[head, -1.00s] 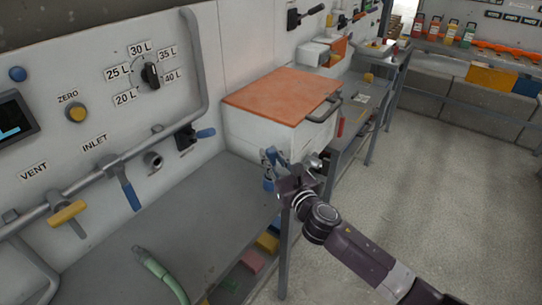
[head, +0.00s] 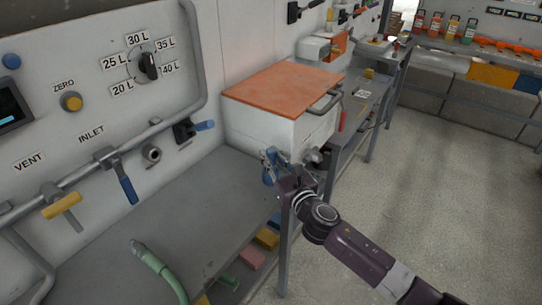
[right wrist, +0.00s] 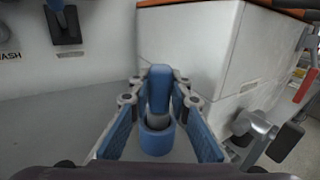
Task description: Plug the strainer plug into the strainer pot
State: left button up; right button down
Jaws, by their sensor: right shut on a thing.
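My right gripper (head: 270,164) is shut on a small blue and grey part, which I take to be the strainer plug. In the right wrist view, the plug (right wrist: 157,136) stands between the blue finger pads, with a blue ring around a grey cylinder. The gripper is beside the lower front corner of the white box, above the grey bench's end. A grey fitting with a dark end (right wrist: 268,133) is to the right of the gripper; it also shows in the head view (head: 317,158). I cannot tell whether it is the strainer pot. My left gripper is not in view.
The white box (head: 265,125) has an orange lid and a front handle. The grey bench (head: 165,215) is mostly clear, with a green hose (head: 160,268) near its front. Pipes and valves line the wall panel (head: 100,120). Open floor is at the right.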

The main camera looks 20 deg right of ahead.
jog(key=shift+f+b, duration=0.6)
jog(key=shift+f, duration=0.2)
jog(key=c, duration=1.7)
grip_release()
jog(key=s, duration=0.4)
jog(key=s+d, duration=0.1)
jog(key=s, duration=0.7)
jog(key=shift+d+r, duration=0.1)
jog(key=shift+d, duration=0.25)
